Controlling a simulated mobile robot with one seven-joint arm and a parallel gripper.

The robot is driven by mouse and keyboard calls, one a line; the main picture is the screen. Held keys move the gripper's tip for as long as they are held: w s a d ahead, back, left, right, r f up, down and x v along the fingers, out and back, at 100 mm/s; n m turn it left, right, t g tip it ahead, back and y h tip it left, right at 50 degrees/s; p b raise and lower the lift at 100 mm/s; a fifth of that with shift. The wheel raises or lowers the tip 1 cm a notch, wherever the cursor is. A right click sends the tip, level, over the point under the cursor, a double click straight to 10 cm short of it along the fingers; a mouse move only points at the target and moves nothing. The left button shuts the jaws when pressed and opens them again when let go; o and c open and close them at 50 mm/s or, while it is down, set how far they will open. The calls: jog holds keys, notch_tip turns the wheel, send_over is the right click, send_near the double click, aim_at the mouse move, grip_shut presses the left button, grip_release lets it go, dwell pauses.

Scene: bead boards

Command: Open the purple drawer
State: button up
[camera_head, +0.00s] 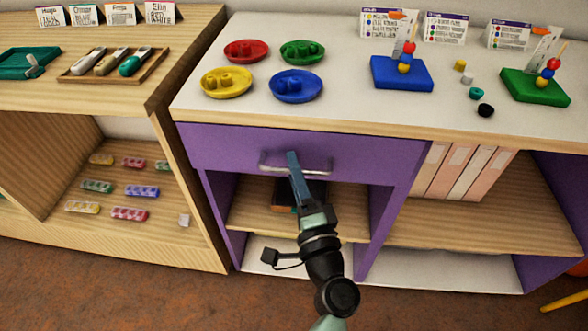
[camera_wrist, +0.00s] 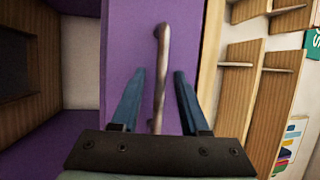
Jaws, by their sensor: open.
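The purple drawer (camera_head: 220,146) sits under the white top of the cabinet, and its front looks flush and shut. Its silver bar handle (camera_head: 322,172) runs across the middle of the front. My gripper (camera_head: 293,157) is at the handle, with its blue fingers open. In the wrist view the handle (camera_wrist: 161,60) stands upright in the picture, between the two open fingers of my gripper (camera_wrist: 157,78), with gaps on both sides. The purple drawer front (camera_wrist: 123,50) lies behind it. My fingers cover part of the handle in the head view.
Coloured plates of beads, including a yellow one (camera_head: 226,83), a blue board (camera_head: 402,73) and a green board (camera_head: 535,87) stand on the white top (camera_head: 340,100). Below the drawer is an open shelf (camera_head: 250,215). A wooden shelf unit (camera_head: 190,45) adjoins at left. Pale binders (camera_head: 460,172) stand at right.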

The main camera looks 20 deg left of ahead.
jog(key=shift+w+a, duration=0.1)
grip_shut()
dwell(1.4)
